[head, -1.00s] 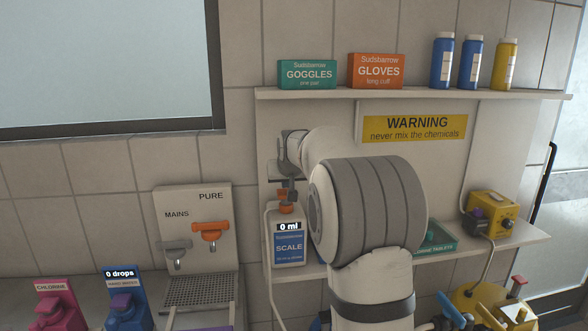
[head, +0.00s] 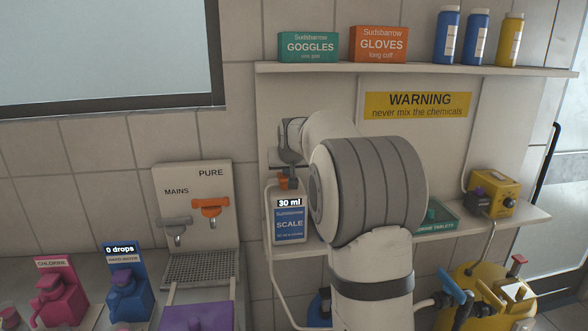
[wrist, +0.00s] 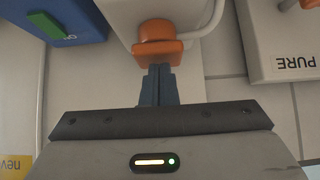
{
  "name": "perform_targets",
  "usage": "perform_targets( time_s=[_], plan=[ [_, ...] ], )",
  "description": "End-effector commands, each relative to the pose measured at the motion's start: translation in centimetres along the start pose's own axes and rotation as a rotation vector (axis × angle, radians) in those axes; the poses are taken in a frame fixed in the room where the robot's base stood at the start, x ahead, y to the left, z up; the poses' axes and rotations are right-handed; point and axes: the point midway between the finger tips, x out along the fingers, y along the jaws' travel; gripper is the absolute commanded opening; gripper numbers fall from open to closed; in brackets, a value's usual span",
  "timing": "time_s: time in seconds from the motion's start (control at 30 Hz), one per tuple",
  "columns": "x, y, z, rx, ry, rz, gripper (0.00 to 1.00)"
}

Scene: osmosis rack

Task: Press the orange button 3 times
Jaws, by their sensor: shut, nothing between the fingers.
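The white scale bottle (head: 290,224) stands on the lower shelf with a blue label reading "SCALE" and a display of "30 ml". Its orange button (head: 289,183) is on top, and the button also shows in the wrist view (wrist: 158,30). My gripper (head: 287,174) is shut and empty, pointing down at the button. In the wrist view its fingertips (wrist: 158,70) overlap the orange part's edge; I cannot tell whether they touch it. My arm hides part of the shelf to the right.
A panel marked "PURE" and "MAINS" (head: 190,180) with an orange tap (head: 210,208) is on the left. Pink (head: 60,290) and blue (head: 128,285) dispensers stand at lower left. The upper shelf (head: 400,68) and warning sign (head: 417,105) are above my arm. A yellow device (head: 492,190) is at right.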

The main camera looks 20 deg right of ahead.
Motion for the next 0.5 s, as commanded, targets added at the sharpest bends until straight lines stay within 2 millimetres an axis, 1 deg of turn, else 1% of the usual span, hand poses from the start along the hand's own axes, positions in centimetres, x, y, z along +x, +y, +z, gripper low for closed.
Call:
perform_targets(
  time_s=[0.03,0.1,0.27,0.37,0.5],
  plan=[
    [0.3,0.0,0.5,0.000,-0.013,0.000,0.00],
    [0.4,0.0,0.5,0.000,-0.015,0.000,0.00],
    [-0.1,0.0,0.2,0.000,-0.016,0.000,0.00],
    [-1.2,0.0,-0.9,0.000,-0.013,-0.001,0.00],
    [-3.7,-0.1,-3.2,-0.001,-0.003,-0.001,0.00]
  ],
)
